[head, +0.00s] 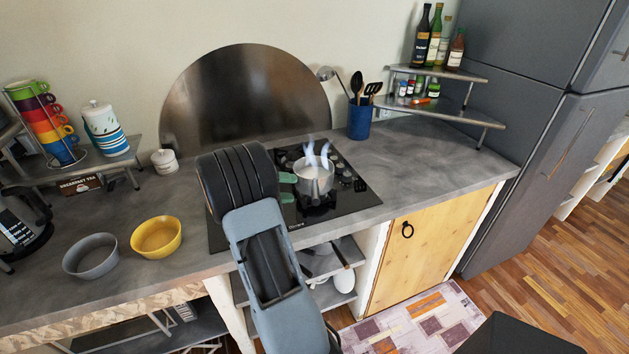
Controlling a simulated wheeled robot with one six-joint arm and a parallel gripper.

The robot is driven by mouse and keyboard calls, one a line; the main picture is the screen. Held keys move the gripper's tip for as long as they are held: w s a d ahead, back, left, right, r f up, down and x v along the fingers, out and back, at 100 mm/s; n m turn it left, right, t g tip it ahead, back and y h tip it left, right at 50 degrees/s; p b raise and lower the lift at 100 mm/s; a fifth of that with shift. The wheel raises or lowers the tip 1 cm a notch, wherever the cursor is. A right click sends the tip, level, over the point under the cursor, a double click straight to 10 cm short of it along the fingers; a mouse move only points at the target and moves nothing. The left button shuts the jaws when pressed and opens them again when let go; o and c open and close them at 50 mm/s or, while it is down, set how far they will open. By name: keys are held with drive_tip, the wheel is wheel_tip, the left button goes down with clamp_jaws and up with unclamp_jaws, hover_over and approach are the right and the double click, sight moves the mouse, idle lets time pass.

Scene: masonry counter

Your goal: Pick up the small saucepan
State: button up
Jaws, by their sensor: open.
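The small saucepan (314,180) is grey metal and stands upright on the black gas hob (349,203). White-blue wisps like steam rise from it. My gripper (288,187) is just left of the saucepan, with two green fingertips apart, one above the other in the picture, pointing at its left side. I cannot tell whether the fingertips touch the pan. My dark wrist covers part of the hob, and any handle on the left side is hidden or too small to tell.
A yellow bowl (157,238) and a grey bowl (91,257) sit on the counter at left. A blue utensil pot (359,119) stands behind the hob, before a corner shelf (451,109) with bottles. The counter right of the hob (430,170) is clear.

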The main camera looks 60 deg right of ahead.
sight(314, 184)
drive_tip(key=p+x, duration=0.1)
drive_tip(key=x, duration=0.3)
drive_tip(key=p+x, duration=0.1)
drive_tip(key=x, duration=0.3)
drive_tip(key=shift+s+d+r+p, duration=0.15)
drive_tip(key=shift+s+d+p, duration=0.1)
drive_tip(key=shift+p, duration=0.15)
drive_tip(key=shift+s+d+f, duration=0.3)
drive_tip(key=shift+s+d, duration=0.1)
drive_tip(key=shift+s, duration=0.05)
clamp_jaws()
drive_tip(key=shift+r, duration=0.1)
